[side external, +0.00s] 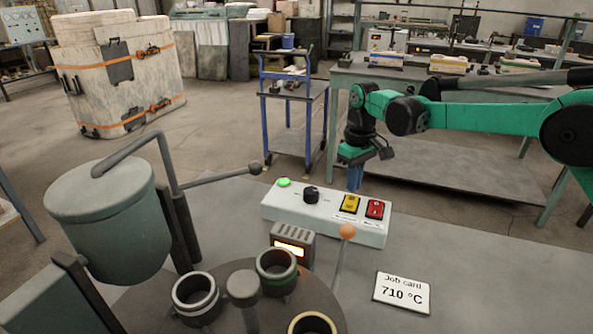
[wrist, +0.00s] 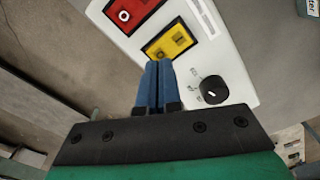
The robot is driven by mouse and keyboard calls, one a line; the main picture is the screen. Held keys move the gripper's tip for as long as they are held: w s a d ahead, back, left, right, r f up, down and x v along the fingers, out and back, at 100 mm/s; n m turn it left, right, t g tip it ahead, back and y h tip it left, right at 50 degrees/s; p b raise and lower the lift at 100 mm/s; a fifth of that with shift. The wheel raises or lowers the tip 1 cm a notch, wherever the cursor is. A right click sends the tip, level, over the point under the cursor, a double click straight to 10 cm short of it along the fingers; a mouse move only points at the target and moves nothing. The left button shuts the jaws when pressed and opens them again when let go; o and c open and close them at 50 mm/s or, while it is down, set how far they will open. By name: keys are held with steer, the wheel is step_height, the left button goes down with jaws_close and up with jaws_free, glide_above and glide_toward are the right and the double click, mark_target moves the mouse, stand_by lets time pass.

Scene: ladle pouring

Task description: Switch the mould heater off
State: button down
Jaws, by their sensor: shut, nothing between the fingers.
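A white control box (side external: 325,222) on the grey bench carries a lit green lamp (side external: 283,182), a black knob (side external: 311,194), a yellow switch (side external: 350,204) and a red switch (side external: 375,209). The labels under the switches are too small to read. My gripper (side external: 355,188) is above and behind the box, near the yellow switch, its blue fingers pointing down. In the wrist view its fingers (wrist: 158,66) are together and empty, with the tips just short of the yellow switch (wrist: 169,42). The red switch (wrist: 130,13) lies to the upper left, the knob (wrist: 211,90) to the right.
A small unit with a lit orange display (side external: 289,247) stands in front of the box. A lever with an orange ball (side external: 347,231) rises beside a round carrier of mould cups (side external: 197,297). A grey-green ladle pot (side external: 110,220) stands left. A job card (side external: 402,293) reads 710 °C.

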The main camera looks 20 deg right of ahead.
mark_target(353, 198)
steer(key=shift+f, duration=1.15)
stand_by(0.4)
steer(key=shift+r, duration=3.55)
steer(key=shift+s+r, duration=0.15)
steer(key=shift+r, duration=0.05)
steer(key=s+r+m+t, duration=0.1)
steer(key=s+r+t, duration=0.2)
steer(key=s+r, duration=0.35)
steer(key=s+d+f+m+t, duration=0.1)
steer(key=s+f+t, duration=0.3)
steer(key=s, duration=0.8)
steer(key=shift+d+f+m, duration=0.25)
steer(key=shift+f+m, duration=0.25)
steer(key=shift+f, duration=0.2)
